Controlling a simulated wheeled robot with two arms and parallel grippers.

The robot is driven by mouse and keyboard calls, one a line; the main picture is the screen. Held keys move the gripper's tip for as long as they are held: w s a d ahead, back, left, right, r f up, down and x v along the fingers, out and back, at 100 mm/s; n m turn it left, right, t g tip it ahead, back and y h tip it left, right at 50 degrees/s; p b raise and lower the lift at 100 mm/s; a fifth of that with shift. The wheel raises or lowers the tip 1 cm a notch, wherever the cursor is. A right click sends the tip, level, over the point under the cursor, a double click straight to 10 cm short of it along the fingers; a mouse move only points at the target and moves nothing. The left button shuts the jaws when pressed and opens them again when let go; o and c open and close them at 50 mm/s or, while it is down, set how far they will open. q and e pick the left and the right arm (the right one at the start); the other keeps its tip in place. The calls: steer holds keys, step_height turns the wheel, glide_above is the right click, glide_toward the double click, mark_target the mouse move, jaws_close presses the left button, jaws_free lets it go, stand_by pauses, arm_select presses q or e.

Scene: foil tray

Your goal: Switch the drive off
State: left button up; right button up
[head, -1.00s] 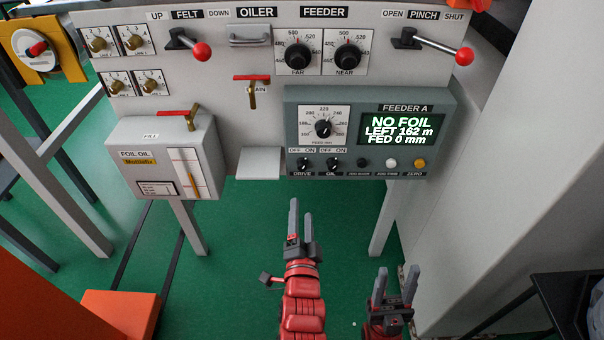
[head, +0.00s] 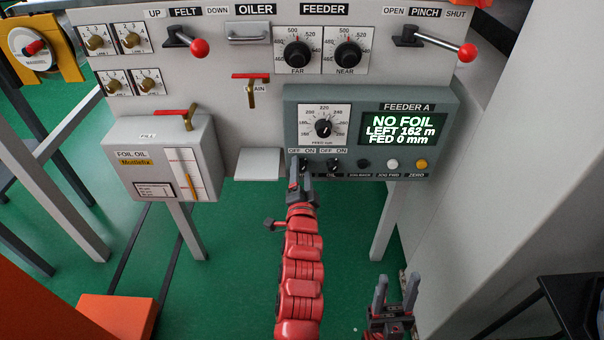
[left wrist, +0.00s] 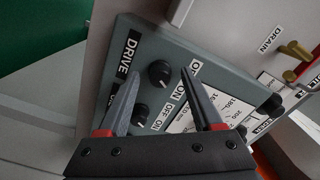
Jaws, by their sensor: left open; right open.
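The grey-green FEEDER A control box (head: 440,163) carries a row of small black knobs and buttons along its lower edge. The black DRIVE knob (left wrist: 160,73) is at the left end of that row; its mark is too small to read surely. My left gripper (head: 300,166) is open in front of it and hides most of it in the head view. In the left wrist view its fingertips (left wrist: 160,73) stand on either side of the DRIVE knob; contact is not clear. My right gripper (head: 396,283) is open and empty, low in front of the machine.
The OIL knob (left wrist: 140,115) is close beside the DRIVE knob. The display (head: 402,129) reads NO FOIL, LEFT 162 m, FED 0 mm. A grey shelf (head: 258,164) sticks out left of the box, and the foil oil tank (head: 205,150) is further left.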

arm_select(q)
steer(key=shift+c, duration=0.2)
jaws_close()
steer(key=shift+f, duration=0.1)
steer(key=n+b, duration=0.2)
steer(key=shift+f+n, duration=0.1)
steer(key=shift+n, duration=0.2)
steer(key=n+b, duration=0.2)
steer(key=n, duration=0.1)
steer(key=shift+n, duration=0.4)
steer(key=n, duration=0.2)
steer(key=shift+n, duration=1.7)
